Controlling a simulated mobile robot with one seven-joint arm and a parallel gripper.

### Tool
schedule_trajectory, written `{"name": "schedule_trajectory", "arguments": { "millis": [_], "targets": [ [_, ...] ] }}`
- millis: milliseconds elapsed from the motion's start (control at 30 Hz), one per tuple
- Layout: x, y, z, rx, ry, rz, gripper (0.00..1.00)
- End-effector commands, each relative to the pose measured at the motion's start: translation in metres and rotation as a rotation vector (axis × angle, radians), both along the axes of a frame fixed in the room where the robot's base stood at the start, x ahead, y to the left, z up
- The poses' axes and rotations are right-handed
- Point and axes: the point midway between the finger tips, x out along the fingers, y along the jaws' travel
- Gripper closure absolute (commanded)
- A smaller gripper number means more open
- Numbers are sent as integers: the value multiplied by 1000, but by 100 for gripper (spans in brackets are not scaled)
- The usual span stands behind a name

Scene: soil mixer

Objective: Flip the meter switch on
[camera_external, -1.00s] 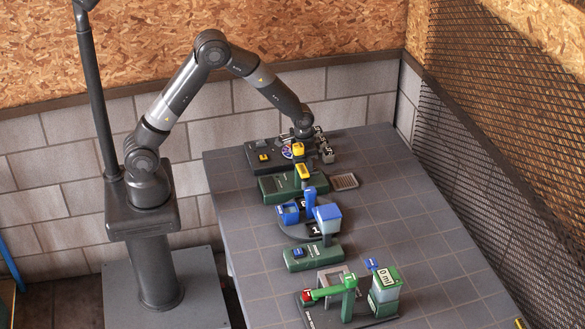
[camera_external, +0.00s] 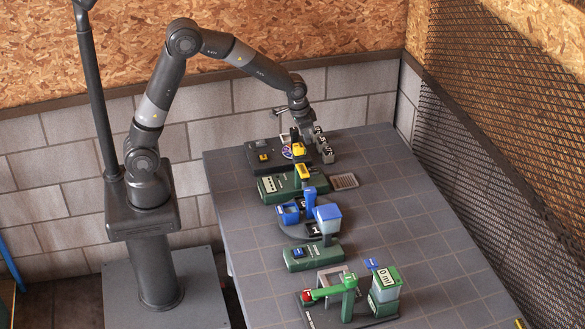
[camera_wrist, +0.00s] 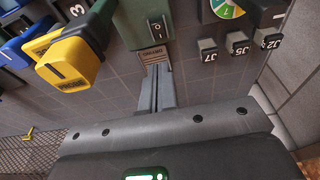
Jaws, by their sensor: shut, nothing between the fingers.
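A black rocker switch (camera_wrist: 157,27) marked I and O sits on a grey-green housing (camera_wrist: 143,14) at the top middle of the wrist view. Which side of the rocker is pressed I cannot tell. My gripper (camera_wrist: 156,68) is shut and empty, its fingertips just below the label. Whether they touch the housing is unclear. In the external view my gripper (camera_external: 300,134) is low over the far end of the table. A round coloured dial (camera_wrist: 227,8) is right of the switch; it also shows in the external view (camera_external: 287,151).
On the table (camera_external: 430,245), a green unit (camera_external: 275,186), a blue unit (camera_external: 289,213) and a 0 ml container (camera_external: 384,294) stand nearer. The table's right side is mostly clear.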

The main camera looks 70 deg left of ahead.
Motion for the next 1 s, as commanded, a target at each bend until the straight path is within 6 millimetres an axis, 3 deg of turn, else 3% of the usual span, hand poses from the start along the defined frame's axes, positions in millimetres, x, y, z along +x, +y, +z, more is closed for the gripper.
{"name": "schedule_trajectory", "arguments": {
  "millis": [100, 233, 800, 967, 1000],
  "targets": [
    [-5, 0, 25, 0, -4, 0, 100],
    [-4, 0, 16, 0, 88, 1, 100],
    [10, -1, -99, 0, 86, 0, 100],
    [11, -1, -126, 0, 90, 0, 100],
    [20, -1, -123, 0, 85, 0, 100]
  ]
}}
